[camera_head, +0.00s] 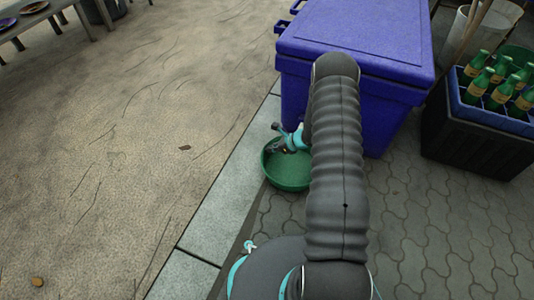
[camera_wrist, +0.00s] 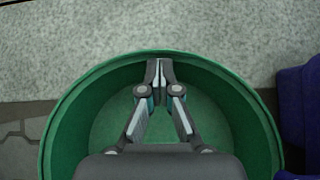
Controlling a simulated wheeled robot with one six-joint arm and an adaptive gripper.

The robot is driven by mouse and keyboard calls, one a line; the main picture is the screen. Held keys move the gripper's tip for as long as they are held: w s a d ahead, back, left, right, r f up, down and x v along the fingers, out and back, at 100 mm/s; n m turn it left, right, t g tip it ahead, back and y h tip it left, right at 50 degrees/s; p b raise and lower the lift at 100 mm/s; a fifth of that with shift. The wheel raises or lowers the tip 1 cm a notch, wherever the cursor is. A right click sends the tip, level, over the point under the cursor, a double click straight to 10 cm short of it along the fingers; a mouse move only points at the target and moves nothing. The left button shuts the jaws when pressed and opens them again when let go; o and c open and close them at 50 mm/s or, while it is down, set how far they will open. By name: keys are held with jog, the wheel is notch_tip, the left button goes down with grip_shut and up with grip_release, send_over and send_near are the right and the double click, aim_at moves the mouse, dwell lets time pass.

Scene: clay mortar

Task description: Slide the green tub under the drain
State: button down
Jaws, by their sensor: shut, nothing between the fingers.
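The green tub (camera_head: 290,174) is round, open and upright on the ground beside the left side of the blue cooler (camera_head: 355,35). In the wrist view, the tub (camera_wrist: 68,125) fills the middle, and a corner of the cooler (camera_wrist: 300,115) shows at the right edge. My gripper (camera_head: 275,148) is over the tub, shut with nothing held. In the wrist view, its fingertips (camera_wrist: 159,70) meet near the tub's far rim; I cannot tell whether they touch it. I cannot make out the drain; my arm hides part of the cooler's side.
A dark crate (camera_head: 470,140) with several green bottles stands right of the cooler. A pale kerb strip (camera_head: 215,205) runs along the tub's left side. Sandy ground beyond it is mostly clear. Paving right of my arm is open.

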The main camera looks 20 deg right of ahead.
aim_at(280, 163)
dwell(0.3)
jog(key=s+d, duration=0.2)
jog(key=d, duration=0.1)
jog(key=shift+s+d, duration=0.15)
jog(key=shift+s, duration=0.15)
jog(key=p+v, duration=0.1)
jog(key=v, duration=0.9)
jog(key=shift+p, duration=0.3)
